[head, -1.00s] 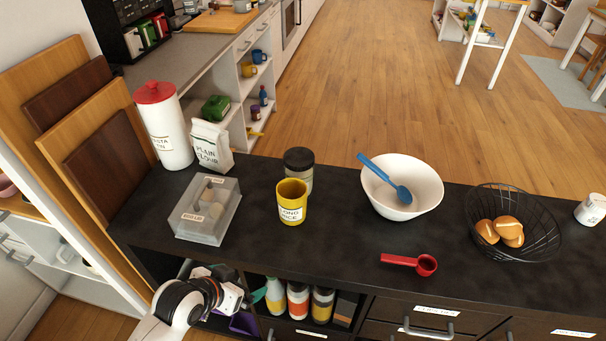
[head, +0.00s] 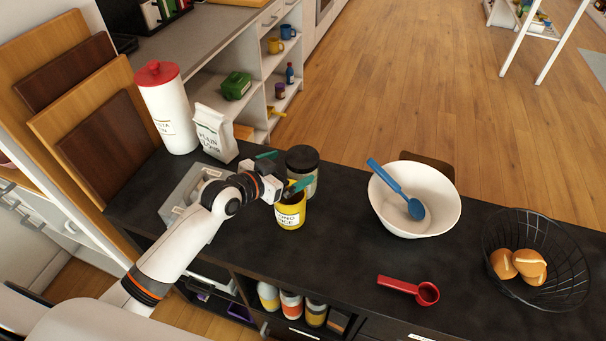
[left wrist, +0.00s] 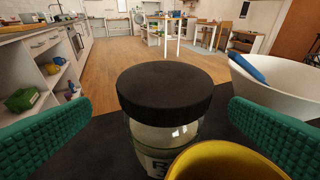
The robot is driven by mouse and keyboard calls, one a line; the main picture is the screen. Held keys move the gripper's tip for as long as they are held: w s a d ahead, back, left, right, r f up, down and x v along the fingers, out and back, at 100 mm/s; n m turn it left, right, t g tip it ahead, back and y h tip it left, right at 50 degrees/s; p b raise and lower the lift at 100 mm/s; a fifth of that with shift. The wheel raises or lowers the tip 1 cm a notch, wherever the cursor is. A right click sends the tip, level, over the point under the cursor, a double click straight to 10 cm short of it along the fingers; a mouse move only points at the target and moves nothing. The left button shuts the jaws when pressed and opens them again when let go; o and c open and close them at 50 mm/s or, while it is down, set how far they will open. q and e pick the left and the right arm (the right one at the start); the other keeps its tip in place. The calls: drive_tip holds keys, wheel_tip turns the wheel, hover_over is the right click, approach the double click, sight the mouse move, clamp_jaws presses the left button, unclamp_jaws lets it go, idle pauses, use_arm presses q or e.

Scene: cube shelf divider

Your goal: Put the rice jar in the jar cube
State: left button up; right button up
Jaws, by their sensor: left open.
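A yellow tin (head: 290,213), its label reading partly "...RICE", stands upright on the dark counter. A glass jar with a dark lid (head: 302,157) stands just behind it. In the left wrist view the lidded jar (left wrist: 165,95) is ahead, between the finger pads, its label mostly hidden. The yellow rim (left wrist: 225,162) is at the bottom, nearer the camera. My left gripper (head: 281,171) is open over the yellow tin, close to the lidded jar, its teal fingers apart. Shelf cubes open below the counter; I cannot tell which is the jar cube. My right gripper is not in view.
A grey lidded box (head: 178,190) lies partly behind my left arm. A flour bag (head: 214,133) and white canister (head: 166,108) stand behind it. A white bowl (head: 440,215), red scoop (head: 410,290) and wire basket (head: 560,290) are to the right.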

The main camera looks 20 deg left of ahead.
sight(302, 161)
use_arm(q)
drive_tip(key=shift+w+d, duration=0.15)
drive_tip(key=shift+w, duration=0.15)
drive_tip(key=p+x, duration=0.1)
drive_tip(key=x, duration=0.3)
drive_tip(key=shift+d, duration=0.2)
drive_tip(key=shift+w+d+f, duration=0.1)
drive_tip(key=shift+w, duration=0.25)
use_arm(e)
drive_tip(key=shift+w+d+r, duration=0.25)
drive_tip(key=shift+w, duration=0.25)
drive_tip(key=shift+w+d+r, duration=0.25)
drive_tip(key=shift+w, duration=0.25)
use_arm(q)
drive_tip(key=shift+s, duration=0.1)
drive_tip(key=shift+c, duration=0.2)
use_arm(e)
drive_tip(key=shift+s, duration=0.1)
use_arm(q)
drive_tip(key=c, duration=1.8)
drive_tip(key=shift+c, duration=1.4)
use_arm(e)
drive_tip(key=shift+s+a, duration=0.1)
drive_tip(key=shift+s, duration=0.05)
